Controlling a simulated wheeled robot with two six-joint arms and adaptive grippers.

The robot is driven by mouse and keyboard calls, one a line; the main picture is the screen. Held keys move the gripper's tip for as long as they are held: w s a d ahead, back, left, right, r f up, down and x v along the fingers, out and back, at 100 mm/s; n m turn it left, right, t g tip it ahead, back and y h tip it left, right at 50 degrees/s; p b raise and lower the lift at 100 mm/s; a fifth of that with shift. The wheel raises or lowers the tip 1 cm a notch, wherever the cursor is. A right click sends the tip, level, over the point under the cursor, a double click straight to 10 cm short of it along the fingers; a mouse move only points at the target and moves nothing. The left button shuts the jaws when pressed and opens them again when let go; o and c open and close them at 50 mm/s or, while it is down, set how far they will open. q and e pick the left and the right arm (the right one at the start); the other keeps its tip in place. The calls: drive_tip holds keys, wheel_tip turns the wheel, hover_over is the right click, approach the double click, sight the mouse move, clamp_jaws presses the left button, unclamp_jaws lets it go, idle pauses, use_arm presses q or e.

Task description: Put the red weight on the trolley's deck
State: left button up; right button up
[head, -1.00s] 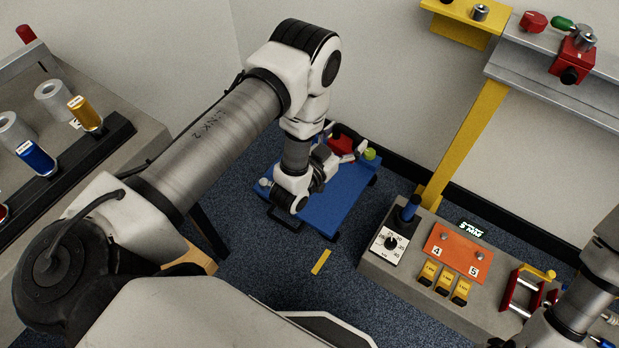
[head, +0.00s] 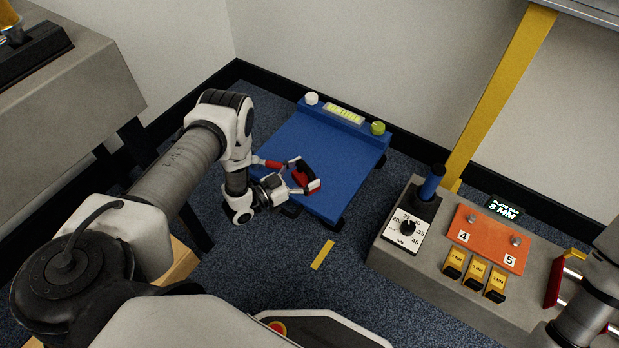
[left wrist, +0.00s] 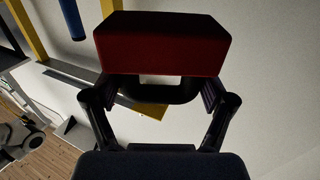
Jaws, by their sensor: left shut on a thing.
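The red weight (head: 302,180) is a red block with a black handle. My left gripper (head: 297,177) is shut on it, and its fingers partly hide it in the head view. In the left wrist view the red block (left wrist: 162,45) shows beyond the fingers, with the black handle between them. The trolley's blue deck (head: 335,150) lies on the floor side beyond my left arm. The weight appears over the deck's left front part; I cannot tell whether it touches. My right gripper is outside both views.
A display box (head: 344,113) with a white knob and a green knob (head: 378,128) runs along the deck's far edge. A grey console (head: 385,257) with a blue handle stands at the right. A grey bench (head: 80,110) stands at the left. Most of the deck is bare.

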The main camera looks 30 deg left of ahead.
use_arm(q)
drive_tip(key=shift+w+a+f+b, duration=0.9)
drive_tip(key=shift+w+a+b, duration=0.5)
drive_tip(key=shift+a, duration=0.2)
drive_tip(key=shift+w+a+f+b, duration=0.85)
drive_tip(key=shift+w+a+b, duration=0.55)
drive_tip(key=shift+a, duration=0.25)
drive_tip(key=shift+w+a+f+b, duration=0.9)
drive_tip(key=shift+w+a+b, duration=0.5)
drive_tip(key=shift+a, duration=0.2)
drive_tip(key=shift+s, duration=0.1)
drive_tip(key=o, duration=1.7)
drive_tip(key=shift+f, duration=0.2)
drive_tip(key=shift+c, duration=0.2)
drive_tip(key=shift+s, duration=0.1)
